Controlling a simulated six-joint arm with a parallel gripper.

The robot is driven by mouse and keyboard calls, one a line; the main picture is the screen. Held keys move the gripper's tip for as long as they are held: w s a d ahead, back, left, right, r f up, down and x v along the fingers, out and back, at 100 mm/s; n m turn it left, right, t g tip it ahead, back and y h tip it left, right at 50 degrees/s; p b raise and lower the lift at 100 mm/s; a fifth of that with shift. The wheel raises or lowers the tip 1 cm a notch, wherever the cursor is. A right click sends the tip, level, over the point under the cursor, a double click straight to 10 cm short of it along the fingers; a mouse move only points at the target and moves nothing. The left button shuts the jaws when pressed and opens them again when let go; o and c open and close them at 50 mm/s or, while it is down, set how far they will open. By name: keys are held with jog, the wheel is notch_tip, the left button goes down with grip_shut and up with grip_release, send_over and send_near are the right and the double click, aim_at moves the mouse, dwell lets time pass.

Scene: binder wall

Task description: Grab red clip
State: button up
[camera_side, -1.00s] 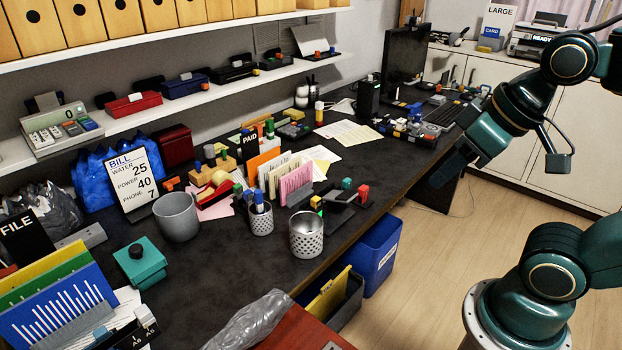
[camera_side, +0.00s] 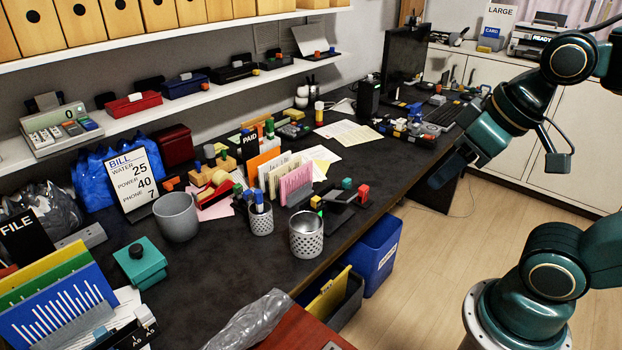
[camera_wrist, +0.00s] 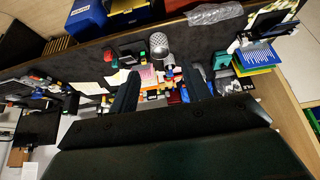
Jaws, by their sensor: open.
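My gripper (camera_side: 447,170) is open and empty, held in the air to the right of the desk's front edge. In the wrist view its two dark fingers (camera_wrist: 160,73) are spread apart, with the desk far beyond them. A small red piece (camera_side: 363,192) stands on a black holder near the desk's front edge, left of my gripper and well apart from it. Other small red pieces lie among the coloured items further back. I cannot tell which red piece is the clip.
The dark desk (camera_side: 225,290) is crowded with a grey cup (camera_side: 177,216), a perforated metal cup (camera_side: 306,234), a pink card (camera_side: 296,184) and papers. A blue bin (camera_side: 378,255) stands below its front edge. The shelf above holds a red box (camera_side: 133,105). Open floor lies on the right.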

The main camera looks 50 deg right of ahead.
jog(key=w+d+r+m+g, duration=0.15)
jog(key=w+d+m, duration=0.3)
jog(key=w, duration=0.65)
jog(key=m+g, duration=0.4)
jog(key=m, duration=1)
send_over(364, 187)
notch_tip(364, 187, down, 25)
jog(key=shift+s+f+n, duration=0.1)
jog(key=shift+s+n, duration=0.05)
jog(key=shift+n, duration=0.1)
jog(key=shift+f, duration=0.1)
jog(key=shift+f, duration=4.15)
